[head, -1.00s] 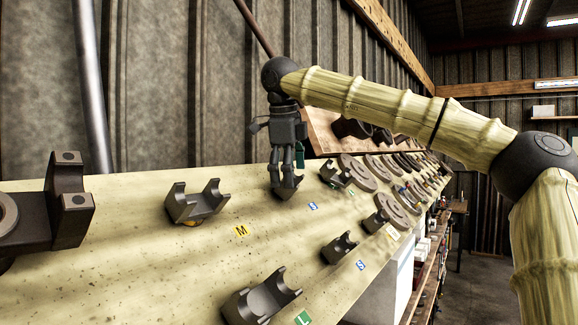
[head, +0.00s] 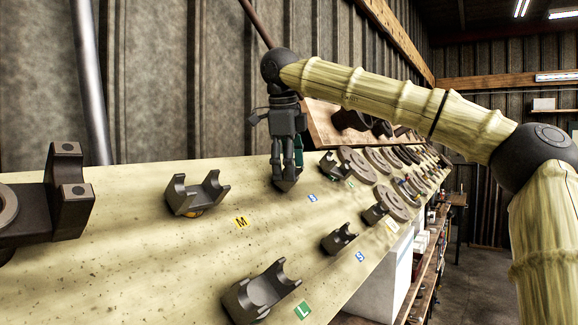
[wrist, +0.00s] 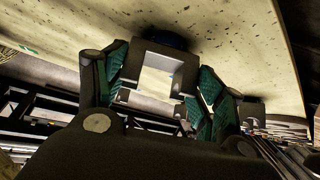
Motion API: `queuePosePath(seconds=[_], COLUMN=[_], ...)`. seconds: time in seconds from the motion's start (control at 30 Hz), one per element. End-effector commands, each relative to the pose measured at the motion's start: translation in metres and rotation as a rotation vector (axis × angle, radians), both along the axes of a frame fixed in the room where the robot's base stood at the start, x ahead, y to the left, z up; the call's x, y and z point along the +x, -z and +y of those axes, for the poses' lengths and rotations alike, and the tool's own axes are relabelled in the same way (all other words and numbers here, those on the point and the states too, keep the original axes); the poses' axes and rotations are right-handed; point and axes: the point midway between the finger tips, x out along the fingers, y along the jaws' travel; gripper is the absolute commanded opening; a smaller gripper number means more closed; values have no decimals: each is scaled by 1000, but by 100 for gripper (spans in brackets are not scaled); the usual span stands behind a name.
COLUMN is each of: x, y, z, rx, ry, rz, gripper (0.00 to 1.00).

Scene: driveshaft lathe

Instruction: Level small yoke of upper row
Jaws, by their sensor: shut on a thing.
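The small dark metal yoke of the upper row (head: 285,185) is at the board beside a blue S label (head: 312,198), mostly hidden by my fingers in the head view. My gripper (head: 287,168) points down and is shut on it. In the wrist view the yoke (wrist: 165,62) sits as a grey U-shaped frame between the green finger pads (wrist: 160,90). It looks seen nearly edge-on from the head. I cannot tell its exact tilt or whether it touches the board.
The pale sloping board (head: 130,240) holds a medium yoke (head: 196,195) by a yellow M label, a large yoke (head: 262,292) by a green L label, and a small lower-row yoke (head: 340,240). More yokes and round flanges (head: 357,165) stand to the right. A corrugated wall is behind.

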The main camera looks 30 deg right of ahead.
Motion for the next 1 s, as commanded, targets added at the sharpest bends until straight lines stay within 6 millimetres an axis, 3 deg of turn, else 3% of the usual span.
queuePosePath(seconds=[0.47,1.0], x=[-2,-2], y=[-3,-3], z=[-1,-1], rx=[11,186], ry=[11,204], rz=[4,79], gripper=[10,10])
